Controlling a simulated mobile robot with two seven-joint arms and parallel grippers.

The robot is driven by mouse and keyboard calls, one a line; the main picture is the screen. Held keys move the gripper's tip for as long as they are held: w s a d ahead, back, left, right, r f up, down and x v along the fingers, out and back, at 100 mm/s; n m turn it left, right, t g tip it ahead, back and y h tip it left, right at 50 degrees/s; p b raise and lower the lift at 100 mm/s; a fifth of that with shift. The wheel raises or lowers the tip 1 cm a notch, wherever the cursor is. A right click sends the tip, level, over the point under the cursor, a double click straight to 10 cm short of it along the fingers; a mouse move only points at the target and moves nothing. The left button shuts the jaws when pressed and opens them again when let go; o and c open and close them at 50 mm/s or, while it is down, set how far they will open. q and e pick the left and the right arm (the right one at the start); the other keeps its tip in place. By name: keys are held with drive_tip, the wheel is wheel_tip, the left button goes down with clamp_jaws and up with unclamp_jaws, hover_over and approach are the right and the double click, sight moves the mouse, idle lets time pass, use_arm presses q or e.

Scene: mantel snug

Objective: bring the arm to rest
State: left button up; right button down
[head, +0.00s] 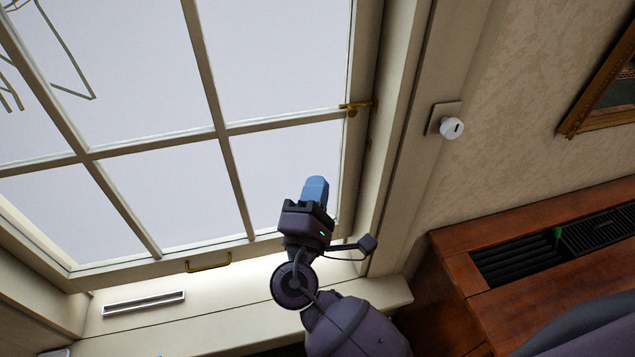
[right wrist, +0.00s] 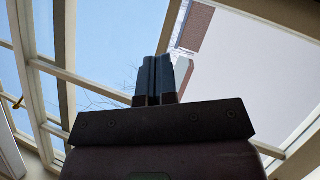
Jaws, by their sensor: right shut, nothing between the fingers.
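My right gripper (head: 316,188) is raised in front of the window (head: 180,190), near its lower right part. Its blue fingers point up in the head view. In the right wrist view the two fingers (right wrist: 154,80) lie side by side, shut with nothing between them. I cannot tell from the head view whether the gripper touches the window. My left gripper is not in view.
The window has a brass latch (head: 354,106) and a brass handle (head: 208,263). A white knob (head: 451,128) sits on the frame at right. A wooden cabinet (head: 455,262) with dark vents stands at lower right. A picture frame (head: 595,88) hangs at upper right.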

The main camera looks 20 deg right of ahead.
idle(0.4)
wheel_tip(320, 180, down, 12)
drive_tip(key=w+d+m+g+y, duration=0.2)
drive_tip(key=m+g+y, duration=0.2)
drive_tip(key=m+y, duration=0.45)
drive_tip(key=s+d+f+m+g, duration=0.1)
drive_tip(key=s+d+f+m, duration=0.2)
drive_tip(key=s+d+f, duration=0.3)
drive_tip(key=s+d+f+m+g+y, duration=0.1)
drive_tip(key=s+d+f+m, duration=0.3)
drive_tip(key=s+d, duration=0.5)
wheel_tip(320, 180, down, 3)
drive_tip(key=shift+s+r+g, duration=0.1)
drive_tip(key=shift+s+g, duration=0.7)
drive_tip(key=shift+s, duration=0.3)
